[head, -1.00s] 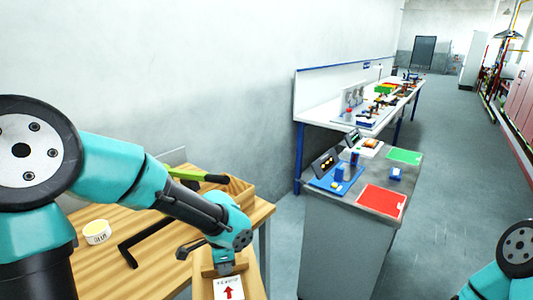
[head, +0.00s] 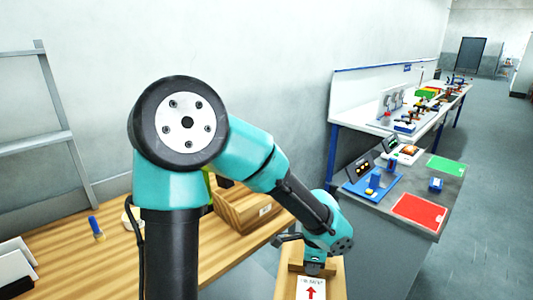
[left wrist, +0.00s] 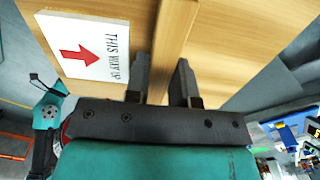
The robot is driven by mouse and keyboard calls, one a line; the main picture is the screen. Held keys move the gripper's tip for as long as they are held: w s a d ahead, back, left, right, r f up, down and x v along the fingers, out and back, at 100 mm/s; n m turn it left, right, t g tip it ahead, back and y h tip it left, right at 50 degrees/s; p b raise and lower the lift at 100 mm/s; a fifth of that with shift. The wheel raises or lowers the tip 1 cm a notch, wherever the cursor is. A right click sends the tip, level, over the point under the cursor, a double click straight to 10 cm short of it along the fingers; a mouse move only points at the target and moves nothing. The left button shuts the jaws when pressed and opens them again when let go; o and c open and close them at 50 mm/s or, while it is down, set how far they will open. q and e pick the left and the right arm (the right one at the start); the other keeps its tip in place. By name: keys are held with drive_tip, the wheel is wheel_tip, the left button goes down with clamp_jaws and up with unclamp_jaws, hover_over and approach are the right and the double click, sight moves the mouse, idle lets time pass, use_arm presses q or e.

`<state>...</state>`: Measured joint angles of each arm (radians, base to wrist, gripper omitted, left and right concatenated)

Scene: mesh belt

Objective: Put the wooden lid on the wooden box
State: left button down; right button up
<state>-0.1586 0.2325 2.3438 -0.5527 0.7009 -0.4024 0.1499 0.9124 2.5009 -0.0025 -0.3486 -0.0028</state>
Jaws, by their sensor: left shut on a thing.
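The wooden lid (head: 285,286) is at the bottom of the head view, a pale wood board with a white label bearing a red arrow. My left gripper (head: 313,266) is shut on it. In the left wrist view the fingers (left wrist: 161,78) grip a raised wooden strip on the lid (left wrist: 235,35), beside the "THIS WAY UP" label (left wrist: 88,45). The wooden box (head: 232,212) stands on the wooden table at its back right, to the left of and beyond the lid. My left forearm passes in front and hides part of it. My right gripper is not in view.
The wooden table (head: 70,240) carries a small blue-and-yellow item (head: 96,228) and pale items (head: 14,268) at its left edge. A grey cabinet (head: 385,245) with red and green mats stands to the right. A rack leans at the left wall.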

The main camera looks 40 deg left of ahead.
use_arm(q)
drive_tip(key=shift+w, duration=0.1)
drive_tip(key=shift+m, duration=0.7)
drive_tip(key=w+a+r, duration=0.1)
drive_tip(key=w+a, duration=0.1)
drive_tip(key=w, duration=0.1)
drive_tip(key=w+a+r, duration=0.1)
drive_tip(key=w+a, duration=0.1)
drive_tip(key=w+a+r, duration=0.1)
drive_tip(key=w+a, duration=0.1)
drive_tip(key=w, duration=0.1)
drive_tip(key=shift+w+a+r, duration=0.1)
drive_tip(key=shift+w+a, duration=0.15)
drive_tip(key=shift+w, duration=0.05)
drive_tip(key=w+a+r+m, duration=0.2)
drive_tip(key=w+a+r, duration=0.1)
drive_tip(key=a, duration=0.7)
drive_tip(key=w+a+r+m, duration=0.1)
drive_tip(key=w+a+r, duration=0.2)
drive_tip(key=a, duration=0.7)
drive_tip(key=w+a+r+m, duration=0.2)
drive_tip(key=w+a+r, duration=0.2)
drive_tip(key=a, duration=0.6)
drive_tip(key=shift+a+r+m, duration=0.2)
drive_tip(key=shift+r+m, duration=0.1)
drive_tip(key=shift+r, duration=0.35)
drive_tip(key=shift+f, duration=0.15)
